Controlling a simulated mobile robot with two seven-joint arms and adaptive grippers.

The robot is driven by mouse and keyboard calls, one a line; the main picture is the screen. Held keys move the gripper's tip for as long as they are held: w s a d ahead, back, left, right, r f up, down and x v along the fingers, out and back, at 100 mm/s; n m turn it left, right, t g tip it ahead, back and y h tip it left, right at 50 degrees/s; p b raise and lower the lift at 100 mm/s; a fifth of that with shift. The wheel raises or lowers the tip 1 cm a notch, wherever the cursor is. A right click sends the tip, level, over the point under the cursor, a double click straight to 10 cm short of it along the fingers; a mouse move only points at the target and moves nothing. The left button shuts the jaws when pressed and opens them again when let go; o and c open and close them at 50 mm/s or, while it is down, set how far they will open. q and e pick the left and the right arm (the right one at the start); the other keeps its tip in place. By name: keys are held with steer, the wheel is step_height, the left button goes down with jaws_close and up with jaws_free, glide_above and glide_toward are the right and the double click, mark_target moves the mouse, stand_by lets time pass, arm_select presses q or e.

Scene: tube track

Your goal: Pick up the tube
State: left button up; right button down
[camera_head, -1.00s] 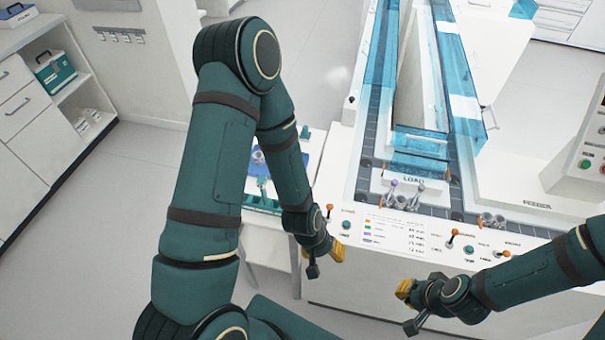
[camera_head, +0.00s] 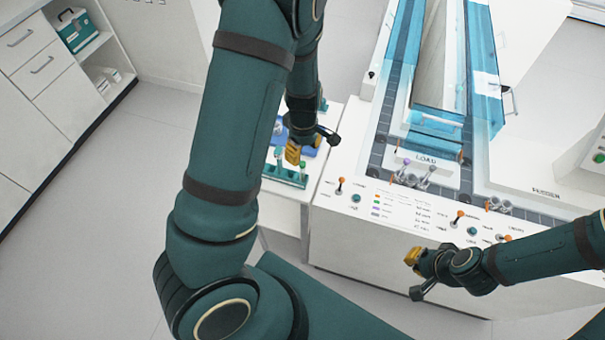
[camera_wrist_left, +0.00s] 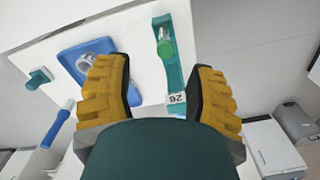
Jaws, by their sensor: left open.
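A tube with a green cap (camera_wrist_left: 165,48) stands in a teal rack (camera_wrist_left: 178,75) in the left wrist view. The rack, labelled 26, also shows on the small white table in the head view (camera_head: 285,177). My left gripper (camera_head: 293,153) is over that table, close to the rack. In the left wrist view its yellow fingers (camera_wrist_left: 160,88) are spread wide, with the rack between and beyond them and nothing held. My right gripper (camera_head: 412,257) is in front of the white console, well away from the rack; its finger gap cannot be made out.
A blue tray (camera_wrist_left: 85,72) with a pale ring-shaped item lies beside the rack. A small teal holder (camera_wrist_left: 38,78) is at the table's far side. The white console (camera_head: 400,225) with orange-knobbed levers and blue transparent track covers (camera_head: 435,124) stands to the right.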

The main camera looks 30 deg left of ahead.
mark_target(302, 163)
arm_select(q)
step_height(302, 163, down, 3)
steer(key=shift+s+f+b, duration=0.15)
steer(key=shift+f+b, duration=0.2)
steer(key=shift+f, duration=0.95)
steer(key=shift+s+f+b, duration=0.15)
steer(key=shift+f+b, duration=0.2)
steer(key=shift+f, duration=0.95)
steer(key=shift+o, duration=0.2)
jaws_close()
